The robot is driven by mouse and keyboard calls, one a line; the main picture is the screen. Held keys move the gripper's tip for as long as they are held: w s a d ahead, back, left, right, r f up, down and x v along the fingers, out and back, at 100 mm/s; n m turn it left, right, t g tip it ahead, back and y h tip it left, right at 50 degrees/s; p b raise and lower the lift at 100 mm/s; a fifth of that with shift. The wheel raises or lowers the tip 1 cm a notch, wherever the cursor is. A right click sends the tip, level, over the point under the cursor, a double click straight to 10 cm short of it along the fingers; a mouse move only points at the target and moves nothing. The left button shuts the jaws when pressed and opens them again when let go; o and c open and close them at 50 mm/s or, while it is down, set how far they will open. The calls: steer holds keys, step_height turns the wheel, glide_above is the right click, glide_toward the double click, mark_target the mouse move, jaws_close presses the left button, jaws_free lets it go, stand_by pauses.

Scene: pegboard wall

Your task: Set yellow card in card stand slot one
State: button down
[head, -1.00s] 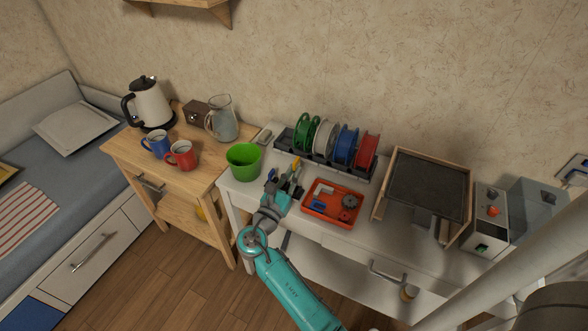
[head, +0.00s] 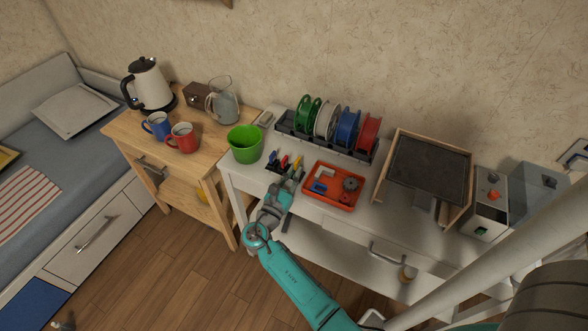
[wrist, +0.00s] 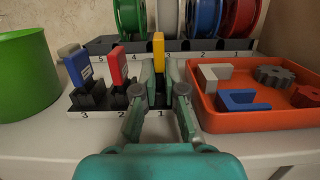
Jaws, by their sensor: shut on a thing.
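The dark card stand (wrist: 100,96) has a white front strip numbered 3, 2, 1 from left to right in the wrist view. A blue card (wrist: 78,66) stands in slot three and a red card (wrist: 117,66) in slot two. My gripper (wrist: 158,82) is shut on the yellow card (wrist: 159,48), which stands upright above slot one. The card's lower part is between the fingers, and I cannot tell how deep it sits. In the head view my gripper (head: 291,177) is at the right end of the stand, with the yellow card (head: 297,162) showing beyond it.
A green cup (head: 245,145) stands left of the stand. An orange tray (head: 333,203) with loose parts lies close on the right. A rack of spools (head: 343,127) stands behind. The white table's front edge is near my gripper.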

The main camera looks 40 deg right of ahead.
steer(key=shift+f, duration=0.6)
steer(key=shift+s+a+f, duration=0.15)
steer(key=shift+f, duration=0.45)
steer(key=c, duration=1.2)
jaws_free()
steer(key=shift+a, duration=0.15)
steer(key=r+v, duration=0.1)
steer(key=v, duration=1)
steer(key=shift+a+r, duration=0.25)
steer(key=shift+r, duration=0.1)
